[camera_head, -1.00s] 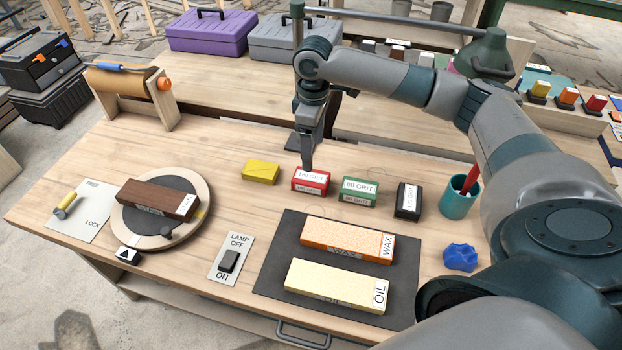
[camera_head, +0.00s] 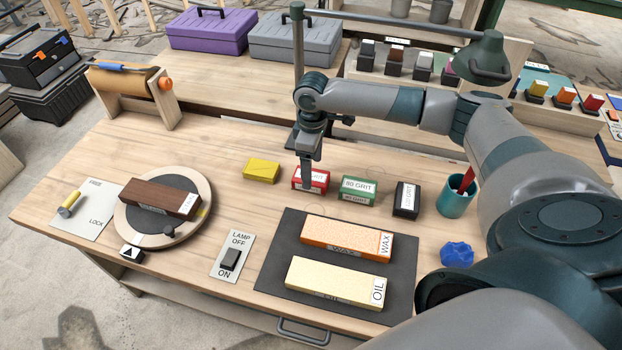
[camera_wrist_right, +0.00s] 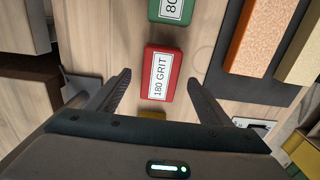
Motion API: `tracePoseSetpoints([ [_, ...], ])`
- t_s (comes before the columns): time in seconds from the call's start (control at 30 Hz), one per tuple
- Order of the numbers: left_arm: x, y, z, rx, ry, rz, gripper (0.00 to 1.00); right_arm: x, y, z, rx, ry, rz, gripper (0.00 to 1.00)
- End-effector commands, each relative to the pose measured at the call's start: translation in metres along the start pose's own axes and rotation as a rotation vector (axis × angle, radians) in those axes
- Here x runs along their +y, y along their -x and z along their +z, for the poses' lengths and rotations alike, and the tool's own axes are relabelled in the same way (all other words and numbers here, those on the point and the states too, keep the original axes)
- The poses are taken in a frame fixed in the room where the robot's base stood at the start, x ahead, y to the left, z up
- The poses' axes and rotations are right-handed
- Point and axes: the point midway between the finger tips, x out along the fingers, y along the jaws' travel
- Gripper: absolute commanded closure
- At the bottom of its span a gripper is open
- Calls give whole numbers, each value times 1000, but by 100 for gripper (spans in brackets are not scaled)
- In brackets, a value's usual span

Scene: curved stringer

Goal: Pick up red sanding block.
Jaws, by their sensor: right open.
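The red sanding block (camera_head: 318,181) stands on the wooden bench in the head view, between a yellow block and a green one. In the right wrist view the red block (camera_wrist_right: 161,73) shows a white "180 GRIT" label. My right gripper (camera_head: 306,184) points down at the red block and hides part of it in the head view. In the right wrist view my right gripper (camera_wrist_right: 160,80) is open, its two fingers on either side of the red block with gaps between. My left gripper is not in view.
A yellow block (camera_head: 261,170), a green block (camera_head: 358,190) and a black block (camera_head: 406,200) stand in the same row. A dark mat (camera_head: 275,262) with orange and cream blocks lies in front. A teal cup (camera_head: 455,200) stands right. A lamp (camera_head: 486,58) stands behind.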

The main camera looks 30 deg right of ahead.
Motion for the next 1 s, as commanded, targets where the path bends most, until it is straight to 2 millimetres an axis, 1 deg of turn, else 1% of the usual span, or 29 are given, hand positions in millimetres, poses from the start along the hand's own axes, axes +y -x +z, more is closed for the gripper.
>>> tracePoseSetpoints([
  [0.03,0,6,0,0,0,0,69,-1,-3,0,-3,0,-1,27],
  [0.17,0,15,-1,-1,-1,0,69,-1,-19,-2,-3,0,-2,27],
  [0.2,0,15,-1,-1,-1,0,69,-1,-25,-2,-3,-1,-2,27],
  [0.3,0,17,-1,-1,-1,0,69,-1,-36,-2,-3,1,-1,27],
  [0.37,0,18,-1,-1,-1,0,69,0,-40,-2,-2,1,0,27],
  [0.5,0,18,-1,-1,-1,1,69,0,-43,-3,0,1,1,27],
  [0.87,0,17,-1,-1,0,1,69,0,-43,-3,-1,1,1,27],
  [0.97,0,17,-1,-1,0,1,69,0,-43,-2,-1,1,1,49],
  [1.0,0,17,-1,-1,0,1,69,0,-43,-2,-1,1,1,58],
])
